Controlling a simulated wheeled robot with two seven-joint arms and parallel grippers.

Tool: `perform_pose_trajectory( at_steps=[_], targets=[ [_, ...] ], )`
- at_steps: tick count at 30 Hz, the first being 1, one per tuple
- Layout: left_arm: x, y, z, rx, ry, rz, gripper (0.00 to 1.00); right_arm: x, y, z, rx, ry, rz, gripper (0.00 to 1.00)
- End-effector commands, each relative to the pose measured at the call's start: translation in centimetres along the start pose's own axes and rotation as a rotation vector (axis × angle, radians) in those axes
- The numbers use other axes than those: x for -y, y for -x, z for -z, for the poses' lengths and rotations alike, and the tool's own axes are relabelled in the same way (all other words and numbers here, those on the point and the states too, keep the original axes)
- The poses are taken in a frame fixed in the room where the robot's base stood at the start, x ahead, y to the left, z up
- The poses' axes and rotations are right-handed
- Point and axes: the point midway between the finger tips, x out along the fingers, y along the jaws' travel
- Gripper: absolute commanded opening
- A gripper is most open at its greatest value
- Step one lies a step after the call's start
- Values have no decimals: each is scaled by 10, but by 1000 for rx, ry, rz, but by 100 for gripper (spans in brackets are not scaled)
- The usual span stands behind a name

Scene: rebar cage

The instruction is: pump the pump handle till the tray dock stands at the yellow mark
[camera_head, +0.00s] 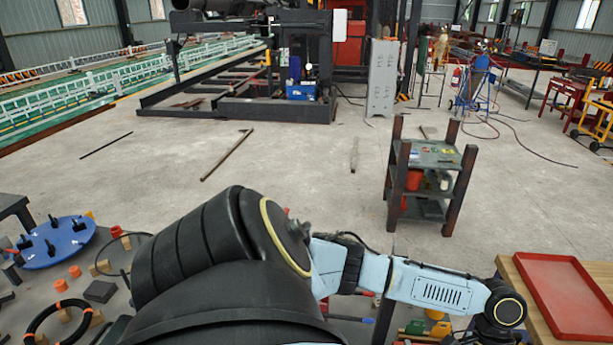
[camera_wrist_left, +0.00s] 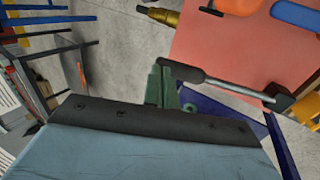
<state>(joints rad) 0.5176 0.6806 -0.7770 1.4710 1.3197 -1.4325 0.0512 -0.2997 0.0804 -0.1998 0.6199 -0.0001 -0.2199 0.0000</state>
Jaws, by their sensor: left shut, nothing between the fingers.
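In the left wrist view, a lever that looks like the pump handle (camera_wrist_left: 225,86) has a thick dark grip at its left end. Its thin grey rod runs to a dark block at the right. A green metal part (camera_wrist_left: 158,88) lies just below the grip. My left gripper (camera_wrist_left: 160,117) fills the bottom of this view, shut and empty, below the handle in the picture. I cannot tell whether they touch. Its fingertips are not clearly visible. In the head view no gripper shows; my black and pale blue arm blocks the lower middle. I cannot pick out the tray dock or its yellow mark.
A red tray (camera_head: 568,295) lies on a wooden table at the right. A dark shelf cart (camera_head: 436,158) stands on the open concrete floor. A blue round plate (camera_head: 60,243) and loose parts lie at the left. Tools lie near a salmon-red surface (camera_wrist_left: 215,48) in the wrist view.

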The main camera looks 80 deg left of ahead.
Motion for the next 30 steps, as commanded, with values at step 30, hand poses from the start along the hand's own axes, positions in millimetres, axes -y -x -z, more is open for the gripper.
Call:
perform_pose_trajectory(
  at_steps=[30],
  targets=[
    [7,-28,-1,2,2,1,0,1,-6,-1,0,0,1,39]
  ],
)
